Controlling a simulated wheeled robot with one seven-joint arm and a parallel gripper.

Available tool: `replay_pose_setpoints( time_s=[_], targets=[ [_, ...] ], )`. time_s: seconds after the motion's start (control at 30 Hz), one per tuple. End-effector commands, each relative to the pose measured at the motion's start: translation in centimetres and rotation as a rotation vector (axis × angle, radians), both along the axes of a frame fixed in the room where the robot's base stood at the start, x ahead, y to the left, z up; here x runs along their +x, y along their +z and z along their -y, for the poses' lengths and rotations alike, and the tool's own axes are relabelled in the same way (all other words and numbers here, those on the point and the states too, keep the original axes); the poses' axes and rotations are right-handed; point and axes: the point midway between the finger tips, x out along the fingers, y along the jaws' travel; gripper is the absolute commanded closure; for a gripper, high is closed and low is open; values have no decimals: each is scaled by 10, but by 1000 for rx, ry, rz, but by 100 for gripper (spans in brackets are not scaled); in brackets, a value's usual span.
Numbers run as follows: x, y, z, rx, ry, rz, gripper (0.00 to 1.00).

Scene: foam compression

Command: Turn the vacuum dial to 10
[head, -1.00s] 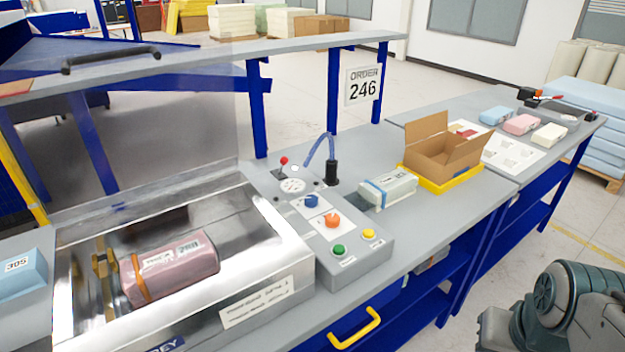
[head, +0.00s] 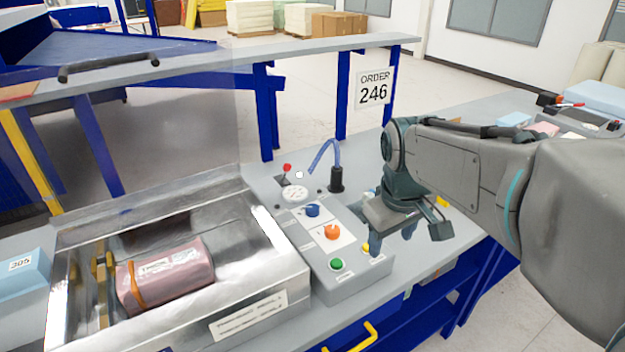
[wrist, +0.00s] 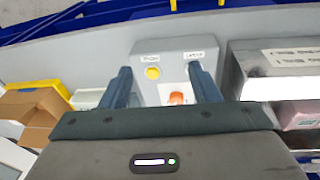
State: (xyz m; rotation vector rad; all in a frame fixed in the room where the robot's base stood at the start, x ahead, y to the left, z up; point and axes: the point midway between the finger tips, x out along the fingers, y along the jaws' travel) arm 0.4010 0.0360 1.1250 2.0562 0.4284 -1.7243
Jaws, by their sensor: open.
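The grey control panel (head: 350,272) carries a blue dial (head: 312,210) and an orange dial (head: 332,232). Their labels are too small to read, so I cannot tell which is the vacuum dial. A round gauge (head: 294,193) sits behind them. My gripper (head: 378,238) is open and empty, just right of the panel's front part. In the wrist view, the orange dial (wrist: 176,98) shows between the two fingers, partly hidden by the gripper body, with the yellow button (wrist: 152,73) beyond it. The fingers appear apart from both. The blue dial is hidden there.
A green button (head: 337,264) and a red-tipped lever (head: 287,168) are on the panel. A steel chamber (head: 285,262) holding a pink foam roll (head: 165,273) stands left. A black post with a blue hose (head: 336,180) rises behind. A cardboard box (wrist: 38,112) lies beside my gripper.

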Motion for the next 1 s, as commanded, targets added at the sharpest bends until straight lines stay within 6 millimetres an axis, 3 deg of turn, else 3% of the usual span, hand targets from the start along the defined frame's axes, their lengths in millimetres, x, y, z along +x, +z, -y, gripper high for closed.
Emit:
replay_pose_setpoints(
  time_s=[0.03,0.2,0.5,0.7,1.0],
  targets=[
    [22,11,-11,-19,92,-20,44],
    [85,30,-46,-68,399,-70,44],
    [181,34,-111,-99,912,-147,44],
    [218,24,-140,-92,1144,-173,44],
    [232,9,-151,-85,1249,-182,44]
  ],
)
